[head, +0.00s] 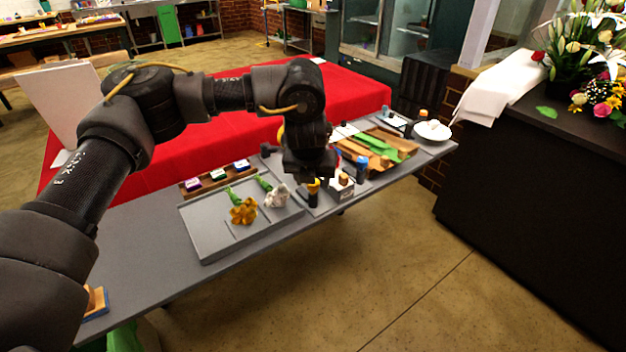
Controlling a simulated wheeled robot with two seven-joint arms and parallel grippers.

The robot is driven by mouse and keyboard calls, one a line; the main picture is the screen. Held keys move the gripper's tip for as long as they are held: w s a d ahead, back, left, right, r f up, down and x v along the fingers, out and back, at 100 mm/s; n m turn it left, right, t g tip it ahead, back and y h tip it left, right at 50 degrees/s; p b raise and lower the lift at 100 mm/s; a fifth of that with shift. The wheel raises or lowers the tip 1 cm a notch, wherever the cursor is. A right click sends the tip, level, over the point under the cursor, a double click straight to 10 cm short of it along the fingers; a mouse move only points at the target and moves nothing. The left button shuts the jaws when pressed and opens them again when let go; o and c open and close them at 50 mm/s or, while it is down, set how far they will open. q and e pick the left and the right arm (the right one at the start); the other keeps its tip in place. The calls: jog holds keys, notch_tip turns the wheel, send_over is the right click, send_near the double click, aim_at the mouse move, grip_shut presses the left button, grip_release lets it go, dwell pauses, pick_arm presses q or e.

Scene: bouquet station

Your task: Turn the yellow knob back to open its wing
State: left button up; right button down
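My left arm reaches across from the left, and my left gripper (309,176) points down over the middle of the grey table. Just below its fingertips is a small yellow piece (313,187) on a dark base, probably the yellow knob. Whether the fingers touch it, and whether they are open or shut, I cannot tell. Another bit of yellow (281,134) shows behind the left edge of my wrist. Any wing beside the knob is hidden or too small to make out. My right gripper is not in view.
A grey tray (200,235) holds a yellow flower (243,211) and a white flower (277,196), left of my gripper. Right of it stand a small box (341,188), a blue bottle (362,168), a brown tray with green stems (381,148) and a white bowl (432,131).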

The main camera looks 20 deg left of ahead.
pick_arm(q)
jog(key=v, duration=1)
jog(key=shift+s+r, duration=0.15)
jog(key=shift+s, duration=0.05)
